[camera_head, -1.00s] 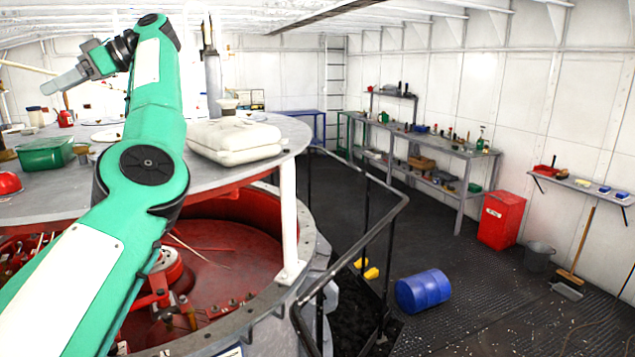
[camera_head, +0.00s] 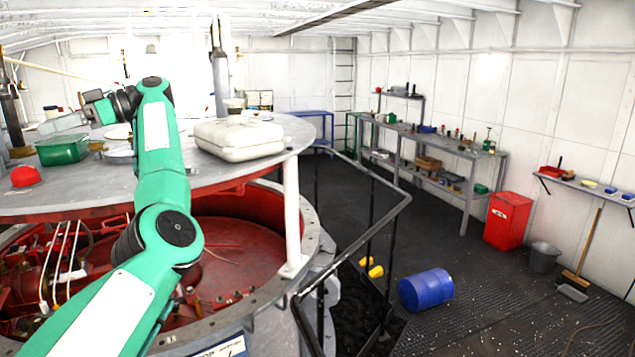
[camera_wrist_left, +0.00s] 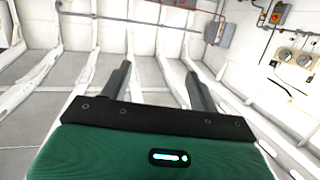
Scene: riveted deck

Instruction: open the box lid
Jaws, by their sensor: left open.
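A white closed box (camera_head: 238,140) with rounded corners and a seam around its side lies on the right part of the round grey table. A green box (camera_head: 62,150) stands on the left part of the table; I cannot tell whether it has a lid. My left gripper (camera_head: 62,122) is raised at the left, pointing left, well away from the white box and seen just above the green box. In the left wrist view its two fingers (camera_wrist_left: 156,88) are apart with nothing between them, facing wall and ceiling. My right gripper does not show.
The round table (camera_head: 240,172) also holds a red bowl-like thing (camera_head: 25,176) at the left and a small cup (camera_head: 234,104) behind the white box. A black railing (camera_head: 362,235) stands right of the table. A blue drum (camera_head: 425,289) lies on the floor.

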